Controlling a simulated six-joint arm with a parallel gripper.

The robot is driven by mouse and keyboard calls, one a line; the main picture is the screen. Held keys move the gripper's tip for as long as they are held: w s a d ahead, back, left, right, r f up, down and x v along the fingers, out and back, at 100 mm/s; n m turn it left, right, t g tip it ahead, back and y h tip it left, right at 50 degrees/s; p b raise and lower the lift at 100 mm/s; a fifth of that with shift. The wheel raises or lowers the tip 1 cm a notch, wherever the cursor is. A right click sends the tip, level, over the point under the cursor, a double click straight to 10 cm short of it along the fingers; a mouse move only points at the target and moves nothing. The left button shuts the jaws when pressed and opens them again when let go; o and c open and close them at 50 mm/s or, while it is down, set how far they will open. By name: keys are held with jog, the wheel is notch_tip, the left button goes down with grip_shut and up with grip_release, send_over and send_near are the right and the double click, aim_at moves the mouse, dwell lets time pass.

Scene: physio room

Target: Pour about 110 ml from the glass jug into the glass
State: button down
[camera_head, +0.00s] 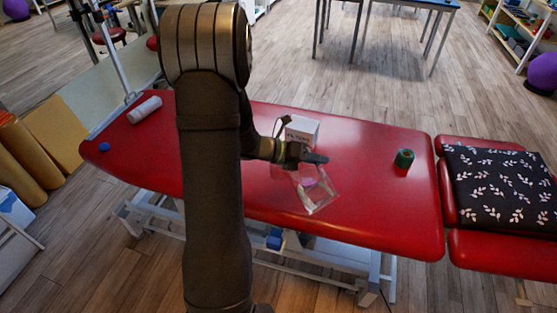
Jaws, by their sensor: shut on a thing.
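My gripper (308,155) is over the red treatment table (370,205), shut on the clear glass jug (318,197). The jug hangs just below and in front of the gripper and looks tilted, with its see-through body slanting down to the right. A pinkish patch shows in or through the jug; I cannot tell whether it is liquid or something behind. I cannot make out the drinking glass clearly; it may be hidden by the jug or by my arm. The liquid level cannot be read.
A white box (302,129) stands just behind the gripper. A dark patterned cushion (500,185) lies at far right. The red surface between jug and green roll is clear.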

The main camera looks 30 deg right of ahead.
aim_at(311, 150)
jog(key=shift+w, duration=0.2)
jog(key=shift+w+a+r+n+g+h, duration=0.1)
jog(key=shift+w+r+n+g+h, duration=0.05)
jog(key=shift+w+r+n+g, duration=0.3)
jog(key=shift+w+a+r+n+g+h, duration=0.15)
jog(key=shift+w+r+n, duration=0.1)
jog(key=shift+w+r, duration=0.3)
jog(key=shift+w+a+r+n+g+h+p, duration=0.1)
jog(key=shift+w+r+n+g+h+p, duration=0.15)
jog(key=shift+w+r, duration=0.4)
jog(key=shift+w+a+r+n+g+h+p, duration=0.15)
jog(key=shift+w+r+n, duration=0.15)
jog(key=shift+w, duration=0.6)
jog(key=shift+w+r, duration=0.1)
jog(key=shift+w, duration=0.05)
jog(key=shift+w+a+r+n+h+p, duration=0.1)
jog(key=shift+w+r+n+h+p, duration=0.25)
jog(key=shift+w+n, duration=0.15)
jog(key=shift+s, duration=0.5)
jog(key=shift+w+r+g+p, duration=0.15)
jog(key=shift+r+g+p, duration=0.15)
jog(key=shift+p, duration=0.1)
dwell(0.6)
